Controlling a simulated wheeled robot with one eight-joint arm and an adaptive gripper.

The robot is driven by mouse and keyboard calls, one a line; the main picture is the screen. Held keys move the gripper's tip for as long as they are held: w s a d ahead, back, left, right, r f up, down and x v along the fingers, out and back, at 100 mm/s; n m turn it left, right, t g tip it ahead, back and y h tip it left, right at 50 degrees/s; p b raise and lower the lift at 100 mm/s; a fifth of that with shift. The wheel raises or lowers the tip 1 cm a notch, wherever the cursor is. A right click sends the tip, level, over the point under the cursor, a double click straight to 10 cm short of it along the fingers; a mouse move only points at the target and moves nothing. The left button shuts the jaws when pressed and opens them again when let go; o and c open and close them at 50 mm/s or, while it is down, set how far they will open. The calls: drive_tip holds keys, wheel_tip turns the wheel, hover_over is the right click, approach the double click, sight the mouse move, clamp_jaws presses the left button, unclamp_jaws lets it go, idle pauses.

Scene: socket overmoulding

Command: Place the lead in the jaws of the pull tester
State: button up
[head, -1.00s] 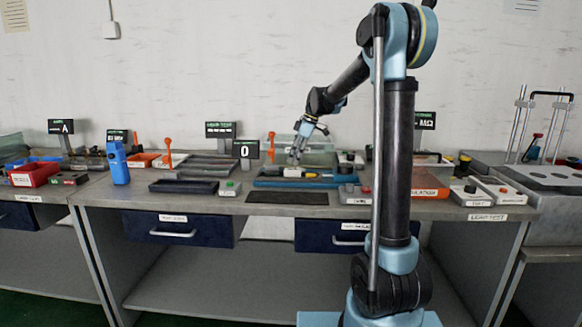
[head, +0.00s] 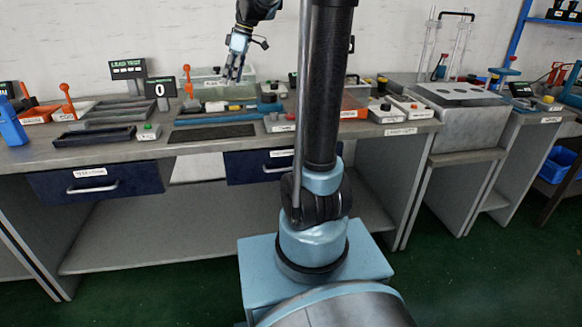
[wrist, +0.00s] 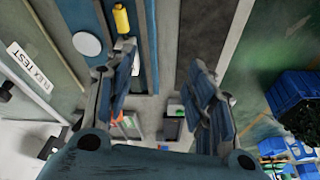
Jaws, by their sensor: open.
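A long blue bed (head: 210,120) on the bench, beside a black display reading 0 (head: 161,88), looks like the pull tester. Small grey, white and yellow parts lie along it; I cannot make out its jaws or tell which part, if any, is the lead. My gripper (head: 234,76) hangs above the bed, fingers pointing down, open and apart from everything. In the wrist view the open fingers (wrist: 165,82) have nothing between them. A blue strip with a yellow cylinder (wrist: 121,19) and a white disc (wrist: 87,44) lies beyond the left finger.
A clear-walled tank (head: 207,90) stands behind the bed. A dark mat (head: 212,133) lies in front, with a green-button box (head: 146,132) to its left. Dark trays (head: 95,136) and orange-handled levers (head: 68,100) are further left. Boxes with knobs (head: 385,114) stand to the right.

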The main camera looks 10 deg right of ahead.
drive_tip(key=s+d+f+m+h, duration=0.1)
drive_tip(key=s+d+f+m, duration=0.3)
drive_tip(key=s, duration=0.5)
drive_tip(key=s+d+f+m+h, duration=0.1)
drive_tip(key=s+d+f+m, duration=0.3)
drive_tip(key=s, duration=0.5)
drive_tip(key=s+d+f+m+h, duration=0.1)
drive_tip(key=s+d+f+m, duration=0.2)
drive_tip(key=s+f, duration=0.4)
drive_tip(key=s+d+f+m+t, duration=0.1)
drive_tip(key=s+d+f+m, duration=0.2)
drive_tip(key=s+f, duration=0.3)
drive_tip(key=shift+s+d+f+t+h, duration=0.3)
drive_tip(key=shift+s+d+f+h, duration=0.15)
drive_tip(key=shift+s, duration=0.75)
drive_tip(key=shift+r, duration=0.1)
drive_tip(key=shift+w+d+f, duration=0.1)
drive_tip(key=shift+w+f, duration=0.1)
drive_tip(key=shift+w, duration=0.2)
